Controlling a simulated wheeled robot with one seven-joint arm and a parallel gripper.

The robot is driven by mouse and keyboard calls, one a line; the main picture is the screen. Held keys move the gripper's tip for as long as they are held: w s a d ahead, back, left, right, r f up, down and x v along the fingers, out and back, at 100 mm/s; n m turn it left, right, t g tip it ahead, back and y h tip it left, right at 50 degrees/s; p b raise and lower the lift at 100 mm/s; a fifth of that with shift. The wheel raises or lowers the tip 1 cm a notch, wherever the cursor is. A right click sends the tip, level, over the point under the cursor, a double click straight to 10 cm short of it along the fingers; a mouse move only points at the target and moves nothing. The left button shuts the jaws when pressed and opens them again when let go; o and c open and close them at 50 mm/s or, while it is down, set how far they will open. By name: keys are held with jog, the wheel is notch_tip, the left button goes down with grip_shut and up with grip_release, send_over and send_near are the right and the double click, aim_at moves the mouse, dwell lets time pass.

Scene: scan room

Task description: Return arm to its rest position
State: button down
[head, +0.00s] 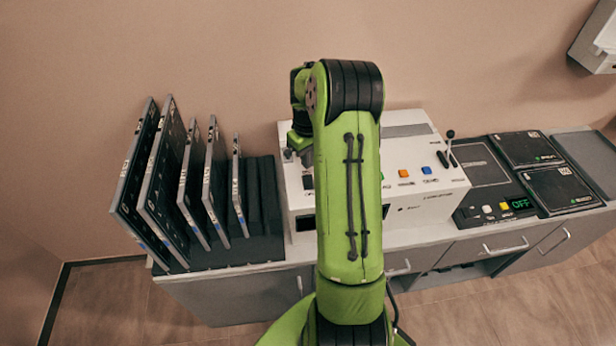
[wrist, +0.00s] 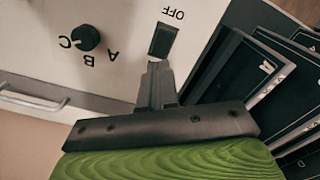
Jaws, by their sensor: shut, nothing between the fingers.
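My green arm stands upright in the middle of the head view and bends over at the top. My gripper shows in the wrist view (wrist: 158,75), shut and empty, with its fingertips close to a black rocker switch (wrist: 163,40) marked OFF. I cannot tell whether the fingertips touch the switch. A black knob (wrist: 86,38) marked A, B, C is beside it. Both are on the white control box (head: 430,190), which is partly hidden behind my arm in the head view. There, most of my gripper is hidden by my arm.
A dark rack (head: 245,250) with several upright panels (head: 165,180) stands left of the box. Black flat units (head: 560,188) and a small panel with a green OFF display (head: 520,203) are at right. The grey cabinet (head: 235,300) is below. A wall unit (head: 598,40) hangs upper right.

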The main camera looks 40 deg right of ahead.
notch_tip(320, 180, up, 2)
jog(key=shift+r+p, duration=0.25)
jog(key=shift+p, duration=0.45)
jog(key=s+a+r+t+h, duration=0.1)
jog(key=s+a+r, duration=0.2)
jog(key=a+r, duration=0.5)
jog(key=s+a+r+t+h, duration=0.1)
jog(key=s+a+r, duration=0.1)
jog(key=a+r, duration=0.6)
jog(key=s+a+r+t+y, duration=0.1)
jog(key=s+a, duration=0.4)
jog(key=s, duration=0.2)
jog(key=s+a+t+y, duration=0.1)
jog(key=s+a+t, duration=0.1)
jog(key=s+a, duration=0.3)
jog(key=s, duration=0.3)
jog(key=shift+r+n+t, duration=0.3)
jog(key=shift+r+n, duration=0.1)
